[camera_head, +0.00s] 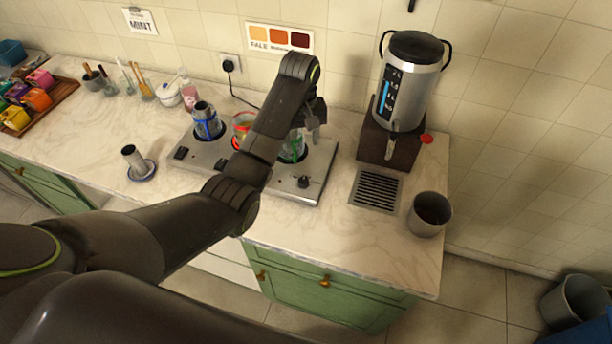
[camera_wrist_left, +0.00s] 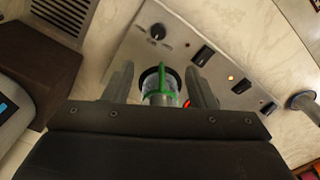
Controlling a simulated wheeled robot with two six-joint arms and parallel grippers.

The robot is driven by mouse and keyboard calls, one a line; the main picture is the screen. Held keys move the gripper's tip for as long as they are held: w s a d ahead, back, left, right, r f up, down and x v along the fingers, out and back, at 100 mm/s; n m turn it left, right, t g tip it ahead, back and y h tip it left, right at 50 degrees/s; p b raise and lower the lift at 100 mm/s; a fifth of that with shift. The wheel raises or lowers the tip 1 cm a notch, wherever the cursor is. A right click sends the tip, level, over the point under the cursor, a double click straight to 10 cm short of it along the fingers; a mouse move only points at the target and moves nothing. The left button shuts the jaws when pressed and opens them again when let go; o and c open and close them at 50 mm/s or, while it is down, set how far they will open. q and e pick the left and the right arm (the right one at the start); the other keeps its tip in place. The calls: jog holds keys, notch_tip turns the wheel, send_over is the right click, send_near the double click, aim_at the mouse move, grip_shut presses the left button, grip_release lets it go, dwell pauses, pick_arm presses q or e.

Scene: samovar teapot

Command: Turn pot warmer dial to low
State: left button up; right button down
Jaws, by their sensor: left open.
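The pot warmer (camera_head: 262,183) is a steel panel on the counter holding pots banded blue (camera_head: 207,122), red (camera_head: 242,125) and green (camera_head: 292,148). Its black dial (camera_head: 304,182) is on the front right of the panel, and it also shows in the left wrist view (camera_wrist_left: 157,32). I cannot read its setting. My left gripper (camera_head: 314,122) is above the green-banded pot, apart from the dial. In the left wrist view its fingers (camera_wrist_left: 160,84) are spread, with the green-banded pot (camera_wrist_left: 158,88) seen between them. My left forearm hides part of the panel. My right gripper is not visible.
Black switches (camera_wrist_left: 202,55) and an orange light (camera_wrist_left: 231,78) are on the panel. A samovar (camera_head: 408,80) on a dark base stands right, behind a drain grate (camera_head: 377,189) and grey cup (camera_head: 429,214). A strainer (camera_head: 133,157) stands left.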

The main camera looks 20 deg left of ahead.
pick_arm(q)
jog(key=b, duration=0.5)
send_over(303, 180)
notch_tip(303, 180, down, 5)
notch_tip(303, 180, down, 12)
jog(key=shift+r+p, duration=0.2)
jog(key=shift+p, duration=0.95)
jog(key=c, duration=1)
